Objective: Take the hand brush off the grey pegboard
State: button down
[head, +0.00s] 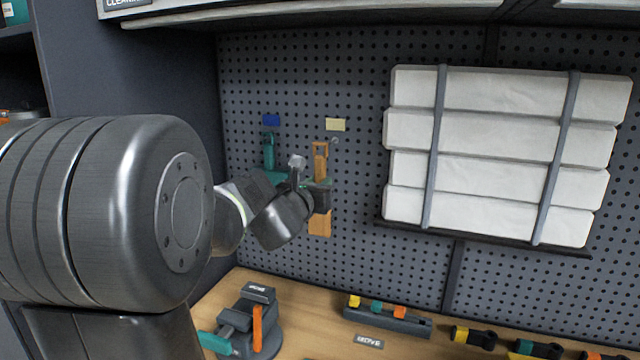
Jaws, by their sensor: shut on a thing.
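The grey pegboard (355,60) fills the back wall. A wooden, orange-brown tool, which I take for the hand brush (320,226), is upright against it below a pale yellow label. My gripper (319,192) is shut on its middle and hides that part. Its upper end (320,150) is beside a small peg; I cannot tell whether it still hangs on it. A teal tool (268,151) hangs to the left under a blue label, its lower part partly behind my gripper.
Strapped white packs (500,128) are on the pegboard at right. The wooden bench (305,322) below holds a dark vise (256,320), a small rack with coloured tools (387,317) and several dark tools at right. A shelf (320,14) overhangs the top.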

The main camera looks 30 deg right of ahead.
jog(key=v, duration=0.7)
dwell(0.4)
